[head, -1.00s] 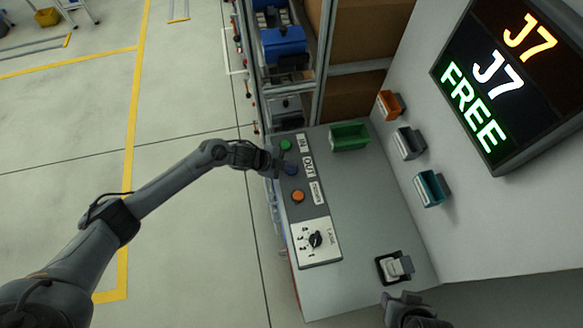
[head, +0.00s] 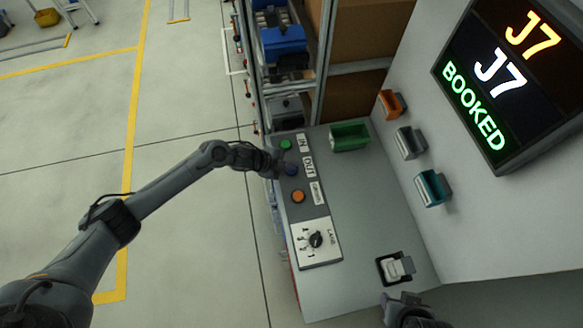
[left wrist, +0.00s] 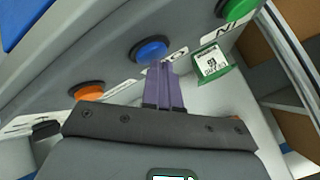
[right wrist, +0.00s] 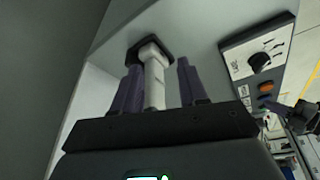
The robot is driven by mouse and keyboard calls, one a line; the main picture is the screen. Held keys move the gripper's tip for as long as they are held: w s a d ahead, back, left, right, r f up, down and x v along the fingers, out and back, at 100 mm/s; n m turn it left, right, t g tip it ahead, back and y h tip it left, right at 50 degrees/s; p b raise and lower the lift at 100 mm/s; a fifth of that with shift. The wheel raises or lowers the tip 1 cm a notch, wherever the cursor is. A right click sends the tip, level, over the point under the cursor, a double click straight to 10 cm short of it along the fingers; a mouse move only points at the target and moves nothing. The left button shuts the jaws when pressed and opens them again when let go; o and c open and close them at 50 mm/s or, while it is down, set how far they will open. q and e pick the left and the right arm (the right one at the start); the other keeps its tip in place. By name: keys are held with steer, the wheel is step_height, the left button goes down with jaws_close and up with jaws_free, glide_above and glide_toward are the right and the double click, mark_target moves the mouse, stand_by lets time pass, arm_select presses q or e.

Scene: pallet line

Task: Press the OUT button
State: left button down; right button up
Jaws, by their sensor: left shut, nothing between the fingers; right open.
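The blue button (head: 292,170) sits on the console's button strip beside the OUT label (head: 309,167). It also shows in the left wrist view (left wrist: 151,49). My left gripper (head: 284,167) is shut and empty, its fingertips (left wrist: 160,66) at the blue button's edge. I cannot tell whether they touch it. The display (head: 500,75) reads J7, J7 and BOOKED. My right gripper (right wrist: 158,82) is open, with its fingers on either side of a pale upright handle (right wrist: 154,78), which does not look gripped.
A green button (head: 286,145) and an orange button (head: 298,196) flank the blue one. A label dial (head: 316,240) lies nearer. A green bin (head: 349,137) stands behind; orange, grey and teal holders line the wall. The console's middle is clear.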

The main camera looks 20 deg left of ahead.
arm_select(q)
steer(key=shift+r, duration=0.1)
stand_by(0.3)
steer(key=shift+r+p, duration=0.35)
steer(key=shift+p, duration=0.15)
steer(key=shift+r+p, duration=0.35)
steer(key=shift+r, duration=0.05)
steer(key=shift+r+p, duration=0.35)
steer(key=shift+r, duration=0.05)
step_height(320, 180, up, 4)
steer(key=p, duration=0.3)
steer(key=shift+r+p, duration=0.15)
steer(key=shift+p, duration=0.2)
steer(key=shift+s+d, duration=0.1)
